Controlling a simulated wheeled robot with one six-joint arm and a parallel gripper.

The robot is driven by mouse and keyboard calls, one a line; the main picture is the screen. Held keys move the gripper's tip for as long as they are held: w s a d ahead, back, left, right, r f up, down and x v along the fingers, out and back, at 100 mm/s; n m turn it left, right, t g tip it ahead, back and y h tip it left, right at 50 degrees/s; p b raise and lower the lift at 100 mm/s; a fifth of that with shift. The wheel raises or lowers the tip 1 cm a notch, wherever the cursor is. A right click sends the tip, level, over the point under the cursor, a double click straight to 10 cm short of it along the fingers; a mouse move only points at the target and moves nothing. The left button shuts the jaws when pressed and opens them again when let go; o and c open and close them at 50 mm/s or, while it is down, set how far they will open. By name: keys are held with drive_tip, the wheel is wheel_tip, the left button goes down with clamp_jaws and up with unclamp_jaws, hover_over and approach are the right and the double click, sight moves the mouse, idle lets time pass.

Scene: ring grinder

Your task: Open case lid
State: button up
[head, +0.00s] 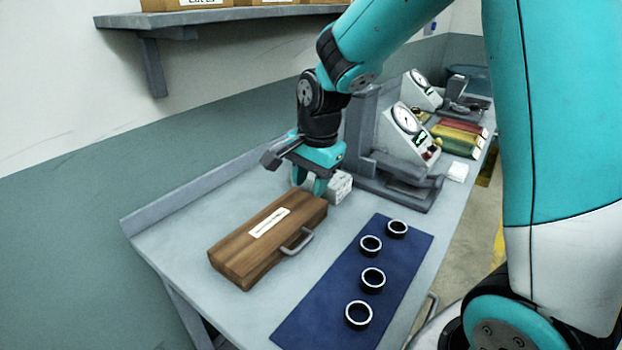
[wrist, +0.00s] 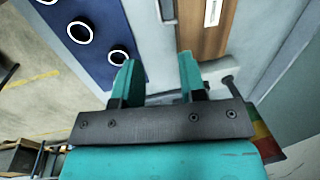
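The wooden case (head: 262,245) lies flat on the grey bench with its lid shut. It has a white label (head: 269,222) on top and a grey handle (head: 298,242) on the side facing the blue mat. My gripper (head: 310,185) is above the bench by the case's far right end. In the wrist view my gripper (wrist: 157,75) shows two teal fingers apart with nothing between them. The case (wrist: 205,35) shows at the top of the wrist view, beyond the right finger, with its handle (wrist: 167,10) partly in frame.
A blue mat (head: 330,280) with several dark rings (head: 373,280) lies in front of the case. A white box (head: 340,187) stands right by my gripper. A grey stand and a dial gauge unit (head: 408,135) are further right. A shelf (head: 220,15) hangs above the bench.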

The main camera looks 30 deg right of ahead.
drive_tip(key=shift+r, duration=0.35)
drive_tip(key=s+a+r+n+y, duration=0.1)
drive_tip(key=s+a+r+n, duration=0.2)
drive_tip(key=s+a+n, duration=0.3)
drive_tip(key=s+a+r+n+g+y, duration=0.1)
drive_tip(key=s+a+r+n, duration=0.3)
drive_tip(key=s+n, duration=1)
drive_tip(key=s+a+y, duration=0.1)
drive_tip(key=a, duration=0.2)
drive_tip(key=shift+s+y, duration=0.3)
drive_tip(key=shift+s, duration=0.1)
